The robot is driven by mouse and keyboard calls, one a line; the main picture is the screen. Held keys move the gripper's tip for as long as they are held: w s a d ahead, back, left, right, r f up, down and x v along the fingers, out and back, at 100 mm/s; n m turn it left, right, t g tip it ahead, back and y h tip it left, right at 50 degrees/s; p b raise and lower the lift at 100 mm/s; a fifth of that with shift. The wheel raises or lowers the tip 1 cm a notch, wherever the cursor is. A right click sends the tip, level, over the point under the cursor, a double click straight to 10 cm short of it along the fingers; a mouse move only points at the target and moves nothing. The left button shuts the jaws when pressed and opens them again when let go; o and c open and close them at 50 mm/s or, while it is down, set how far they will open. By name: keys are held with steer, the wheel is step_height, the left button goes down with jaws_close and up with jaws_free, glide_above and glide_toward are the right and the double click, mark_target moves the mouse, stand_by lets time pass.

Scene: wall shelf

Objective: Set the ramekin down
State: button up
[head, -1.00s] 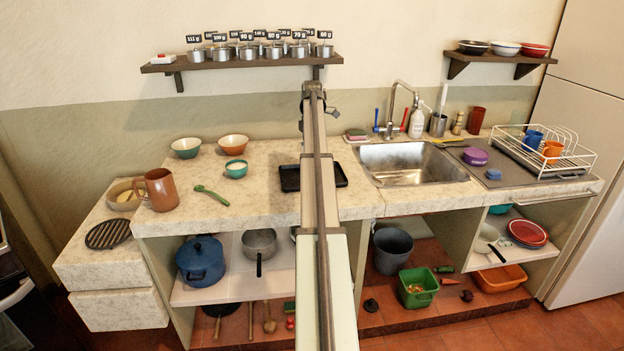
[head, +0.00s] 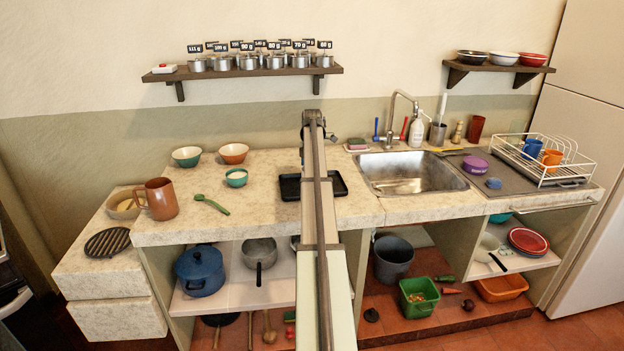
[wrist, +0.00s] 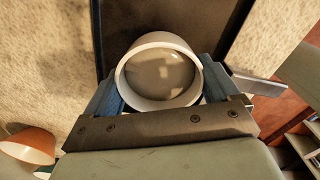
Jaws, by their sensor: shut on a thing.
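My gripper (wrist: 160,72) is shut on a pale ramekin (wrist: 160,101), with one blue-grey finger on each side of it. The wrist view looks down into the ramekin, and its inside is greyish and shows no clear contents. Under it is the dark tray (wrist: 116,22), which also shows on the counter in the head view (head: 290,186). The wrist view does not clearly show whether the ramekin touches the tray. In the head view my arm hides the ramekin and the fingers.
An orange bowl (head: 233,153), a green bowl (head: 187,156) and a small teal bowl (head: 236,178) stand left of the tray. The sink (head: 412,173) is to the right. A wall shelf (head: 240,74) carries several labelled tins. Bare counter (head: 260,215) lies left of my arm.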

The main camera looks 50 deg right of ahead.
steer(key=shift+f, duration=1.65)
steer(key=shift+f, duration=0.1)
steer(key=o, duration=0.9)
steer(key=shift+o, duration=0.2)
step_height(320, 180, up, 12)
